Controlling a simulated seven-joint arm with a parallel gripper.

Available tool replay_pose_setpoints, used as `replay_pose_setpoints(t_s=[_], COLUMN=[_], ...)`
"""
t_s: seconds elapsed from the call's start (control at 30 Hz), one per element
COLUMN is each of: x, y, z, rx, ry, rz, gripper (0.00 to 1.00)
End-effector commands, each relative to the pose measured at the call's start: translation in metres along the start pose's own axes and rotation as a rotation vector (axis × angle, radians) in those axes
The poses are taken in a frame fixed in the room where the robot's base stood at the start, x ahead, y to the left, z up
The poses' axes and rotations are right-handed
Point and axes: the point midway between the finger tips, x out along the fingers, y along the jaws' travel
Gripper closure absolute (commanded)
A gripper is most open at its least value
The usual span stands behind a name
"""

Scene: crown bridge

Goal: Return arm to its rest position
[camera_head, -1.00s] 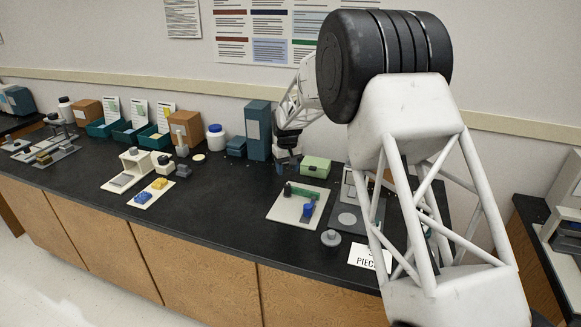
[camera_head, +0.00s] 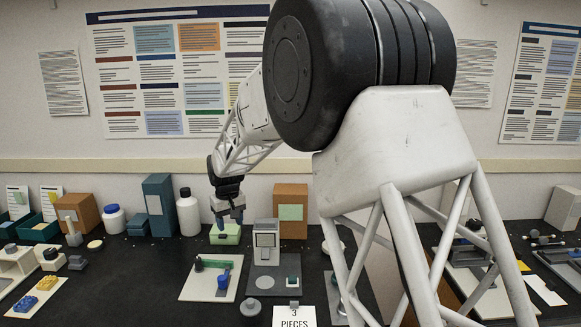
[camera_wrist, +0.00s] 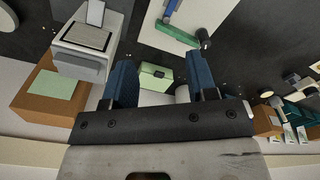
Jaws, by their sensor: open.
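My gripper (camera_head: 230,222) hangs at the end of my raised arm, above and close to a light green box at the back of the black bench. Its two blue fingers point down and stand apart, with nothing between them that I can see held. In the wrist view my gripper (camera_wrist: 165,78) shows both blue fingers wide apart, with the green box (camera_wrist: 156,77) beyond them on the bench. In the head view the green box (camera_head: 224,236) is partly behind the fingertips.
A white board with a green bar and blue piece (camera_head: 212,280) lies in front. A grey device (camera_head: 266,243) and brown box (camera_head: 291,208) stand right of my gripper; a white bottle (camera_head: 188,212) and teal box (camera_head: 159,205) stand left. A "3 PIECES" card (camera_head: 294,316) lies at the front edge.

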Motion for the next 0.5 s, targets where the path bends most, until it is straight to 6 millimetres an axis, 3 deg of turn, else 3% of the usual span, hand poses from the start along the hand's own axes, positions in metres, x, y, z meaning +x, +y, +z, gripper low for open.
replay_pose_setpoints(t_s=[0.2, 0.5], x=[-0.039, -0.079], y=[0.029, 0.058], z=[0.054, 0.131], rx=[0.058, 0.134], ry=[0.019, 0.040], rz=[0.006, 0.013], gripper=[0.47, 0.47])
